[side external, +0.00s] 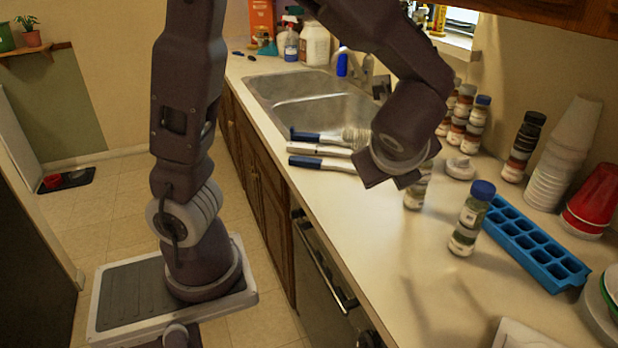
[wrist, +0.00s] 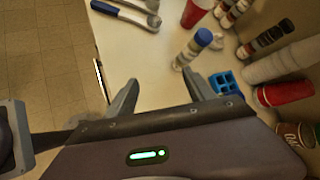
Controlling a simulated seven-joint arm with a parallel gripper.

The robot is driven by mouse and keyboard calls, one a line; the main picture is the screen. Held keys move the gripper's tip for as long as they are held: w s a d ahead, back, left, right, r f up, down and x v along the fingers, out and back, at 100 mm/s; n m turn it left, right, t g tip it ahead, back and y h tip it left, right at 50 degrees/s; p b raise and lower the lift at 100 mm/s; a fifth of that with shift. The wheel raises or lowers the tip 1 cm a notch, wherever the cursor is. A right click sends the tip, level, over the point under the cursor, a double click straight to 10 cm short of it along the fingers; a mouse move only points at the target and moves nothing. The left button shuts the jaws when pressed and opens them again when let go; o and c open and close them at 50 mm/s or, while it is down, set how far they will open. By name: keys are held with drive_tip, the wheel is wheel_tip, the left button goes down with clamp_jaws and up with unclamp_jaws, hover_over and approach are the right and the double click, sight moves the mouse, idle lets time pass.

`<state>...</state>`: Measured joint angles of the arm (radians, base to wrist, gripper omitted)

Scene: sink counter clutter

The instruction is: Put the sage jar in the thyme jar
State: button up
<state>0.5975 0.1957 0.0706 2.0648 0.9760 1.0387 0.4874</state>
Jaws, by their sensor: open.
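A jar with a blue lid (side external: 470,220) stands upright on the counter, right of my gripper; it also shows beyond the fingers in the wrist view (wrist: 188,52). A second jar (side external: 418,190) stands just behind my gripper in the side view, its top hidden by the gripper. The labels are too small to read, so I cannot tell which jar is sage or thyme. My gripper (side external: 390,178) is above the counter, its fingers spread and empty in the wrist view (wrist: 160,94), apart from the blue-lidded jar.
A blue ice tray (side external: 535,245) lies right of the blue-lidded jar. White cups (side external: 562,160), red cups (side external: 592,200) and several spice jars (side external: 468,120) stand along the wall. Brushes (side external: 320,163) lie by the sink (side external: 315,100). The front counter is mostly clear.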

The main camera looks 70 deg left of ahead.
drive_tip(key=s+d+r+n+h, duration=0.1)
drive_tip(key=s+r+n+h, duration=0.1)
drive_tip(key=s+n, duration=0.7)
drive_tip(key=s+d+r+n+h, duration=0.1)
drive_tip(key=s+r+n+h, duration=0.1)
drive_tip(key=s+n+h, duration=0.3)
drive_tip(key=s+n, duration=0.4)
drive_tip(key=shift+d+h, duration=0.2)
drive_tip(key=shift+h, duration=0.1)
drive_tip(key=shift+w, duration=0.1)
